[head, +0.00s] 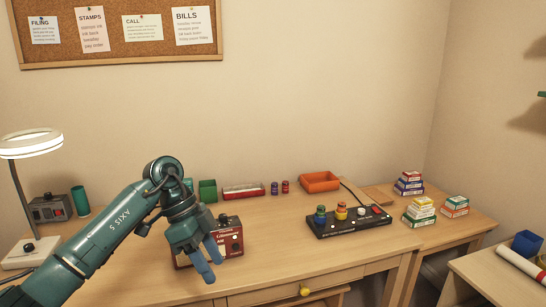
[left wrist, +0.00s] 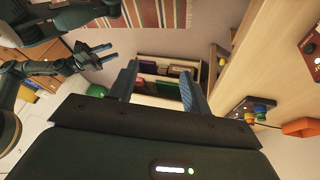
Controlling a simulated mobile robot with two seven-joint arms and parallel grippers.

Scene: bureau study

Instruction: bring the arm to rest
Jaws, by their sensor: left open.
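My left arm comes in from the left in the head view. My left gripper (head: 211,262) points downward in front of a dark red box (head: 228,240) on the desk, hiding part of it. Its fingers are apart with nothing between them. In the left wrist view the two fingers of the left gripper (left wrist: 158,80) also stand wide apart and empty. My right gripper (left wrist: 106,54) shows in the left wrist view at the upper left, with its two fingers apart and nothing seen between them. It is not in the head view.
A black panel with coloured knobs (head: 350,221) lies on the desk (head: 285,250). A ring lamp (head: 30,144) rises at the left.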

